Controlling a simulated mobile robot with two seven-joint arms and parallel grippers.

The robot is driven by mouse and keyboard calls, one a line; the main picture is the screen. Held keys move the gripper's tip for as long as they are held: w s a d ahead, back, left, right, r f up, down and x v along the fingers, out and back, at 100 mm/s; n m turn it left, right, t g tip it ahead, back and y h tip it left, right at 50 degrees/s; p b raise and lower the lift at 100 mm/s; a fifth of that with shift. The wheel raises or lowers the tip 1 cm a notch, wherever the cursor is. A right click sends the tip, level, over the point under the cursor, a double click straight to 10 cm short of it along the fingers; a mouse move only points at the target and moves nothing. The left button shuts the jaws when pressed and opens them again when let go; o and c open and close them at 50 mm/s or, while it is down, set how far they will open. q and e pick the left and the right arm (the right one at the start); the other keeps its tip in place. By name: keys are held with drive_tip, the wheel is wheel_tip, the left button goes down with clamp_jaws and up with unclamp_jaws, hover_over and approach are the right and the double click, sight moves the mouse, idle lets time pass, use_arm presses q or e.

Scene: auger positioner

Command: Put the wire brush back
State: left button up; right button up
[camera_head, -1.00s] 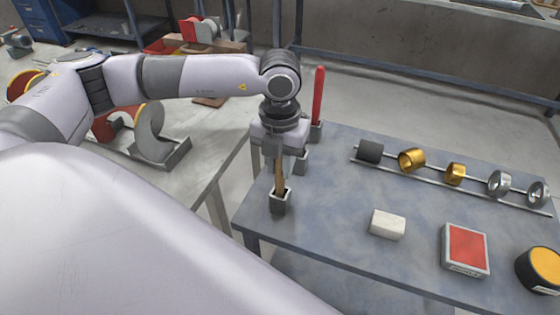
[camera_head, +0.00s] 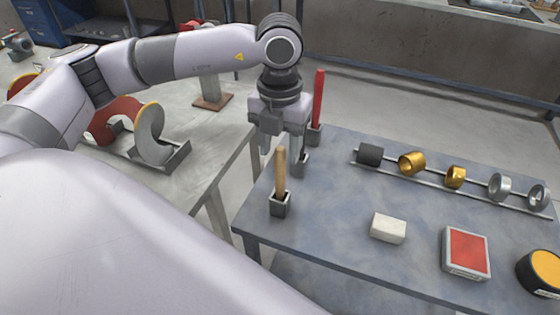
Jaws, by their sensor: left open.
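The wire brush (camera_head: 280,172) stands upright in the front grey square holder (camera_head: 280,204) at the left edge of the blue-grey table. Only its wooden handle shows; its lower end is hidden inside the holder. My left gripper (camera_head: 281,143) is open and empty, pointing down just behind and above the handle. It appears apart from the brush, with one finger in front of the middle holder.
The middle holder (camera_head: 301,166) is partly hidden by my gripper. A red-handled tool (camera_head: 318,98) stands in the back holder. A rail with several rings (camera_head: 411,163), a white block (camera_head: 388,228), a red pad (camera_head: 466,252) and a yellow-topped tin (camera_head: 541,268) lie to the right.

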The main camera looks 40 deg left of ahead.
use_arm(q)
wheel_tip(320, 180, up, 6)
drive_tip(key=shift+r, duration=0.25)
drive_tip(key=shift+f, duration=0.1)
idle(0.4)
